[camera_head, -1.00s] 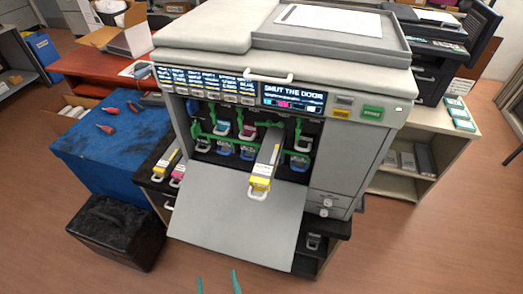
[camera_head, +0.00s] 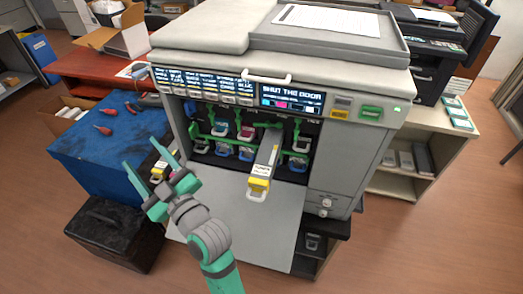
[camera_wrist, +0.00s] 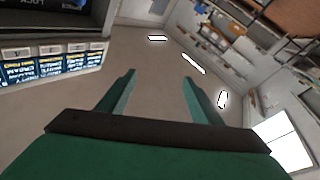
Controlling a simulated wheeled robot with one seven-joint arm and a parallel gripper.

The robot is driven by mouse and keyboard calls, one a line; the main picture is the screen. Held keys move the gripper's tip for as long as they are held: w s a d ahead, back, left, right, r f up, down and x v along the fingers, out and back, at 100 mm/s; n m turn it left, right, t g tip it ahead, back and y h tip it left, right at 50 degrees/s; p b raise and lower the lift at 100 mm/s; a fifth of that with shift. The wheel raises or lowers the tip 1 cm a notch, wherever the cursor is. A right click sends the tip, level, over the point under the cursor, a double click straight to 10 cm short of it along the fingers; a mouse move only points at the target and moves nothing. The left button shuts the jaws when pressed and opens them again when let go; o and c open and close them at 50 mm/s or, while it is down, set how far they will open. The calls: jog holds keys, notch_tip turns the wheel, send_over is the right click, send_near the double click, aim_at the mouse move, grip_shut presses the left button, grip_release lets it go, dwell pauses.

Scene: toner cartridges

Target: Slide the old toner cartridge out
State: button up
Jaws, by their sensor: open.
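The toner cartridge (camera_head: 263,170), grey with a yellow end and a white loop handle, sticks far out of the printer's (camera_head: 345,150) open front, over the lowered door (camera_head: 225,225). Its rear part is inside the bay. My gripper (camera_head: 150,170) is open and empty, to the left of the cartridge and apart from it, in front of the printer's left side. In the wrist view my open gripper (camera_wrist: 158,85) has nothing between its fingers; the cartridge does not show there. Several other cartridges with green levers sit in the bay (camera_head: 225,135).
The printer's display (camera_head: 290,98) reads "SHUT THE DOOR". A blue-topped cabinet (camera_head: 95,150) with red tools stands at left, with a black box (camera_head: 112,235) before it. Cartridges beside the printer are partly hidden by my gripper. A shelf unit (camera_head: 420,185) stands at right.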

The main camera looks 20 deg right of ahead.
notch_tip(320, 180, up, 6)
jog(key=w+a+n+g+y, duration=0.2)
jog(key=n+g+y, duration=0.15)
jog(key=n, duration=0.45)
jog(key=n+g+h, duration=1.1)
jog(key=n+h, duration=0.1)
jog(key=h, duration=0.3)
send_near(265, 161)
jog(key=shift+x, duration=5.65)
jog(key=shift+s+a, duration=0.1)
grip_shut()
